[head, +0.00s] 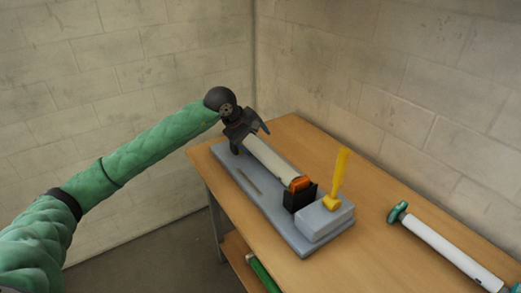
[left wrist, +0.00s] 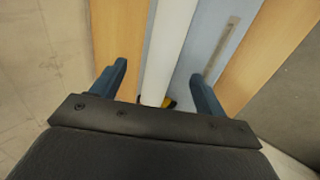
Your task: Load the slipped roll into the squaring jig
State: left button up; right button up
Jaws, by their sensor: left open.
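A white roll (head: 268,160) with an orange end lies lengthwise on the grey squaring jig (head: 240,186). Its near end sits at a black block (head: 300,197) beside a grey housing with an upright yellow lever (head: 339,175). My left gripper (head: 250,138) is at the roll's far end. In the left wrist view, the open fingers of my left gripper (left wrist: 159,85) stand apart on either side of the white roll (left wrist: 168,45), with visible gaps. Whether the roll is fully seated is hard to tell. My right gripper is not in view.
A second white roll with green ends (head: 440,246) lies on the wooden table (head: 375,240) at the right. A green cylinder (head: 262,272) shows on a lower shelf. Block walls stand close behind the table. The tabletop between the jig and second roll is clear.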

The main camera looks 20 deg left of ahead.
pick_arm(q)
jog(key=shift+b+v, duration=0.4)
jog(key=shift+v, duration=1.2)
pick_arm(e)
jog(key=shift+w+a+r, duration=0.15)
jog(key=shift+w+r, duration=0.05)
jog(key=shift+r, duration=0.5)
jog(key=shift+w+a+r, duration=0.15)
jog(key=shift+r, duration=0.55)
